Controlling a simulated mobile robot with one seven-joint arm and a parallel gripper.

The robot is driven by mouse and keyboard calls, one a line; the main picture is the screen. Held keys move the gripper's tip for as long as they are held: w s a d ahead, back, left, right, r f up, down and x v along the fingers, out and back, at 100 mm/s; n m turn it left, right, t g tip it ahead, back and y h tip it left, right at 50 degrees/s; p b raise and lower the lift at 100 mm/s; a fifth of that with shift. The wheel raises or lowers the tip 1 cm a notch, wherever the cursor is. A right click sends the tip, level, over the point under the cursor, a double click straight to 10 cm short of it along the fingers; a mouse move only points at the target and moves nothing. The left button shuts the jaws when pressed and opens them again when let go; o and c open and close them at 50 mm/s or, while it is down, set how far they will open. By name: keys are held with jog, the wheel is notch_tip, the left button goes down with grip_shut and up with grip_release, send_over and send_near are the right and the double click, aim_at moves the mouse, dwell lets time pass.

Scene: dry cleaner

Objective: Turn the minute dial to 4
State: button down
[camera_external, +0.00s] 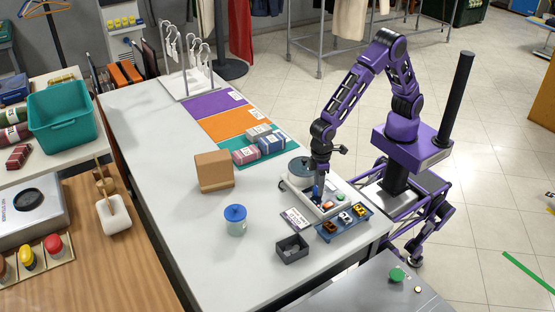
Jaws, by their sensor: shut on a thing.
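A white control panel device (298,190) lies on the right part of the white table, with a large grey round part at its far end. Small orange and green round parts (341,197) show on its near end. My gripper (317,196) points down onto the middle of this panel, with its fingers closed at its surface. The minute dial between the fingers is mostly hidden by my gripper, and its numbers and pointer setting are too small to read.
Wrapped bundles lie on the coloured mats behind. The table's left middle is clear.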

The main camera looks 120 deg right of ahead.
jog(key=shift+c, duration=2.2)
grip_release()
notch_tip(320, 180, up, 18)
jog(key=p, duration=0.2)
jog(key=shift+d+f, duration=0.25)
jog(key=shift+d, duration=0.05)
